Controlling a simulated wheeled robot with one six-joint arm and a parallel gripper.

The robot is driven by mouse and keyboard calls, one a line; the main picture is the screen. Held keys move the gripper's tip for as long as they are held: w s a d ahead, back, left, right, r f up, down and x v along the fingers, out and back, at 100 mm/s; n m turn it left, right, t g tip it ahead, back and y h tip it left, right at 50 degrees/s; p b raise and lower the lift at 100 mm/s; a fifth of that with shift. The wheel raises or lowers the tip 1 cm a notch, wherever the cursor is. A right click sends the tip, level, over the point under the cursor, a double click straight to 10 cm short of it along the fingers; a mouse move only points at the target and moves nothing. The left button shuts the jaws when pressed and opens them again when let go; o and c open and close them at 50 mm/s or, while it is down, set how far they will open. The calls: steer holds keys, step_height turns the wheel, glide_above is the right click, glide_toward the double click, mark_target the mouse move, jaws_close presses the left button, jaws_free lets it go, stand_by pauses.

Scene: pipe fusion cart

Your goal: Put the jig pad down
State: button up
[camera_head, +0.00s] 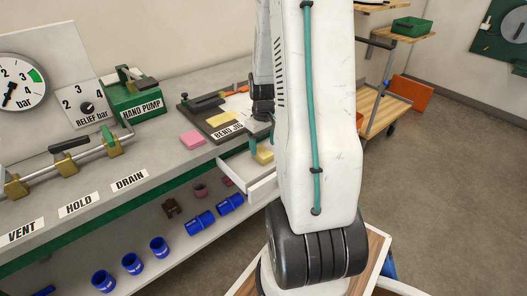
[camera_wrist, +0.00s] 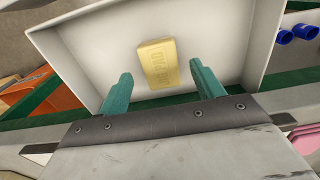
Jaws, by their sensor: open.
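The yellow jig pad (camera_wrist: 157,63) lies flat in the white open drawer (camera_wrist: 85,45) in the wrist view, with faint raised lettering on its face. My gripper (camera_wrist: 160,73) is open, its two teal fingers on either side of the pad's near end, with visible gaps to it. In the head view the pad (camera_head: 264,156) shows in the drawer (camera_head: 262,188) below the bench edge. My arm hides part of the drawer there and most of my gripper.
On the bench, the bend jig (camera_head: 228,131) holds a yellow pad (camera_head: 222,118), with a pink pad (camera_head: 193,140) to its left. A green hand pump (camera_head: 137,101) stands behind. Floor at right is clear.

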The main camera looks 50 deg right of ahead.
mark_target(263, 152)
step_height(263, 152, up, 7)
steer(key=a+r, duration=0.8)
steer(key=a, duration=0.2)
steer(key=s+a+r+n, duration=0.1)
steer(key=s+a+r, duration=0.2)
steer(key=a, duration=0.3)
steer(key=s+a+r, duration=0.3)
steer(key=s+a, duration=0.3)
steer(key=a, duration=0.1)
steer(key=s+a+r+n+t, duration=0.1)
steer(key=s+a+r, duration=0.2)
steer(key=a, duration=0.4)
steer(key=shift+s+a+n, duration=0.25)
steer(key=shift+s+n, duration=0.05)
steer(key=shift+s, duration=0.5)
